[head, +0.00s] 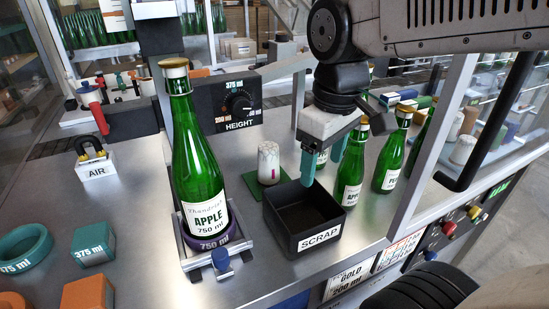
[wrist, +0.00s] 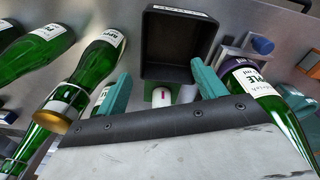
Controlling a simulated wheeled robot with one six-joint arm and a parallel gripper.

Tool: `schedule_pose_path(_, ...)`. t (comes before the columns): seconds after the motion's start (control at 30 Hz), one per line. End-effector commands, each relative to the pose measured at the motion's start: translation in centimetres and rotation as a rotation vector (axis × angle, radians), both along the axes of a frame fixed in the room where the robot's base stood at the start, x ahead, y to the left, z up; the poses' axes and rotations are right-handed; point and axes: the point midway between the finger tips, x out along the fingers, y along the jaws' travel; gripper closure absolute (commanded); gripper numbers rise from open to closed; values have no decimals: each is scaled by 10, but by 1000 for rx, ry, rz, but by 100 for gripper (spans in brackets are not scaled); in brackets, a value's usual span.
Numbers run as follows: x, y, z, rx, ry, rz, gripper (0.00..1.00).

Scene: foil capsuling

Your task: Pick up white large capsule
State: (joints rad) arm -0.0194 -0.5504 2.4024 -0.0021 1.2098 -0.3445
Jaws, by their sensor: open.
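A white capsule (head: 268,162) with a small pink mark stands upright on a green pad (head: 254,188), between the large bottle and the scrap bin. My gripper (head: 322,160), with teal fingers, is open and empty. In the head view it hangs to the right of the capsule, above the back of the bin. In the wrist view the white capsule (wrist: 162,97) shows partly between the two fingers of my gripper (wrist: 160,75), its lower part hidden by the gripper body. The fingers do not touch it.
A black scrap bin (head: 319,240) stands just in front of the capsule. A tall green 750 ml apple bottle (head: 198,165) stands in a holder to the left. Several green bottles (head: 350,172) stand to the right. A height dial box (head: 238,107) is behind.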

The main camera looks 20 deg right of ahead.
Motion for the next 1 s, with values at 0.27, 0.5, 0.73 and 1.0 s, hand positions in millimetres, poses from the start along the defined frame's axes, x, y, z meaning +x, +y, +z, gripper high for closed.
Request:
schedule_pose_path(0.27,110,13,4,-26,57,519,30)
schedule_pose_path(0.5,161,20,-6,-31,74,773,30)
schedule_pose_path(0.73,169,22,-25,-31,79,817,30)
schedule_pose_path(1.0,173,24,-61,-31,80,816,30)
